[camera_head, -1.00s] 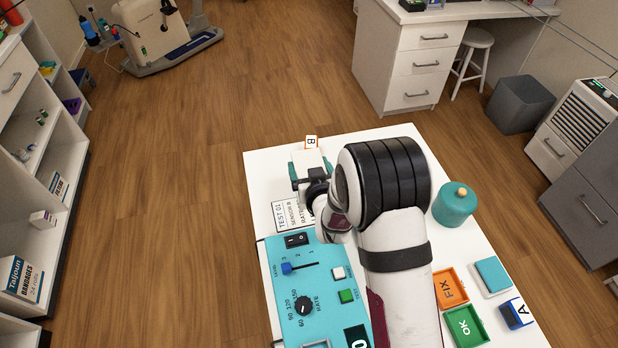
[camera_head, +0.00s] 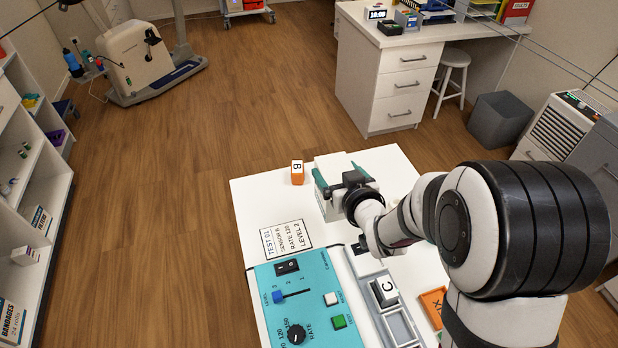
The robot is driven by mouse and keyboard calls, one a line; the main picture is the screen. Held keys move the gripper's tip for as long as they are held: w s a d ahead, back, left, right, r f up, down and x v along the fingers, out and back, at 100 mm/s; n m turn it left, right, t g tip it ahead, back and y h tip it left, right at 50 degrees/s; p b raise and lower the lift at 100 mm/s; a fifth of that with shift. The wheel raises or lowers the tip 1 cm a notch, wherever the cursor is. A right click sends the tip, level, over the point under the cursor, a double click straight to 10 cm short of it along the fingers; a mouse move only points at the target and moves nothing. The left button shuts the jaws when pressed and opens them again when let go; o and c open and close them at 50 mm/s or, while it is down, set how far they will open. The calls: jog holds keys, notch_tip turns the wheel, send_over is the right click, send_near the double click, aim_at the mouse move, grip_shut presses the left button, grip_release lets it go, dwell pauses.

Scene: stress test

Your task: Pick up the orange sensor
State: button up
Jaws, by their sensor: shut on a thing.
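The orange sensor (camera_head: 297,174), a small block with a white top marked B, stands upright at the back edge of the white table. I cannot tell whether that block touches the table.
A printed card (camera_head: 286,239) lies in front of the sensor. A teal control panel (camera_head: 300,300) is nearer, beside a grey tray (camera_head: 400,325) holding a block marked C (camera_head: 386,288). An orange tray (camera_head: 434,303) is partly behind my arm. Table left of the sensor is clear.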

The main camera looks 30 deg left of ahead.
jog(key=shift+w+d+r, duration=0.15)
jog(key=shift+d+r, duration=0.25)
jog(key=shift+d, duration=0.25)
jog(key=shift+w+d+r, duration=0.1)
jog(key=shift+d+r, duration=0.25)
jog(key=shift+d, duration=0.25)
jog(key=w+d, duration=0.3)
jog(key=d, duration=0.9)
jog(key=a+f, duration=1.1)
jog(key=shift+a+y, duration=0.35)
jog(key=shift+y, duration=0.05)
